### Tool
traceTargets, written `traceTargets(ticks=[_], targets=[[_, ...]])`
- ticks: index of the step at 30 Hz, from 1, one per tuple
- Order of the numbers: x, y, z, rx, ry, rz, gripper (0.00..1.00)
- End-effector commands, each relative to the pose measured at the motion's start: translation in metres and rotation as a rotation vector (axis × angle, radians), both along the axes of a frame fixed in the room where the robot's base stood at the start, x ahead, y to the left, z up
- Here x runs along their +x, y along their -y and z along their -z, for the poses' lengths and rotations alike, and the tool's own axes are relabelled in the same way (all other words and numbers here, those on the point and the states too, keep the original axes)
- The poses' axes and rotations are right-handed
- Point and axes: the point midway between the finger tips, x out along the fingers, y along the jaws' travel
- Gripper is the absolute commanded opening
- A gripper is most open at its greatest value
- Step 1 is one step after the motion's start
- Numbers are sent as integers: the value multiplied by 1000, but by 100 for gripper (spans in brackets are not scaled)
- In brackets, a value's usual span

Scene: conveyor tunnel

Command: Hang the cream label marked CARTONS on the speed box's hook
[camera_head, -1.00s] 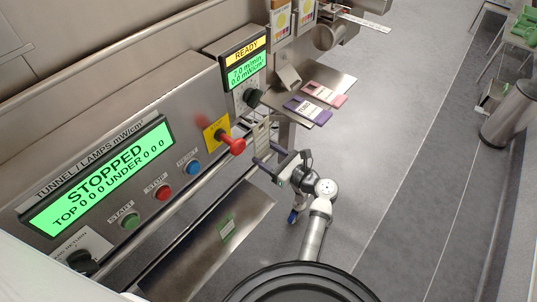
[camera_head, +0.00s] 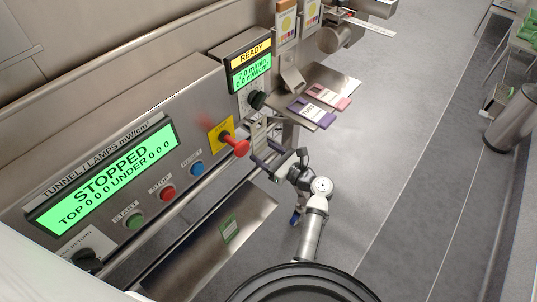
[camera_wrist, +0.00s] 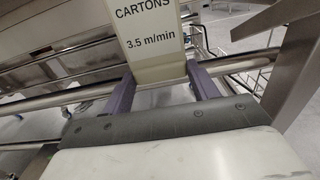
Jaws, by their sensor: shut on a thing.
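The cream label marked CARTONS and 3.5 m/min (camera_wrist: 150,42) stands upright between my gripper's two purple fingers (camera_wrist: 162,85) in the wrist view. In the head view, my gripper (camera_head: 265,155) is just below and right of the speed box (camera_head: 247,72), shut on the label (camera_head: 258,133), whose upper part reaches toward the box's lower edge. The speed box has a yellow READY strip, a green readout and a black knob (camera_head: 257,100). I cannot make out its hook, nor whether the label touches it.
A red knob on a yellow plate (camera_head: 234,145) sits close left of my gripper. A steel shelf (camera_head: 338,82) to the right holds a purple label (camera_head: 312,111) and a pink label (camera_head: 331,97). A steel rail runs under the panel.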

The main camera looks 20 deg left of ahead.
Motion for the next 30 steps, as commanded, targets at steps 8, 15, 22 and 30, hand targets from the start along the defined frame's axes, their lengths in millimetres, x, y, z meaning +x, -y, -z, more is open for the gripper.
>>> traceTargets(ticks=[8,15,22,30], targets=[[4,-11,0,0,-1,-1,18],[7,-20,0,0,0,-2,18],[10,-28,0,0,0,0,18],[11,-30,0,0,0,-1,18]])
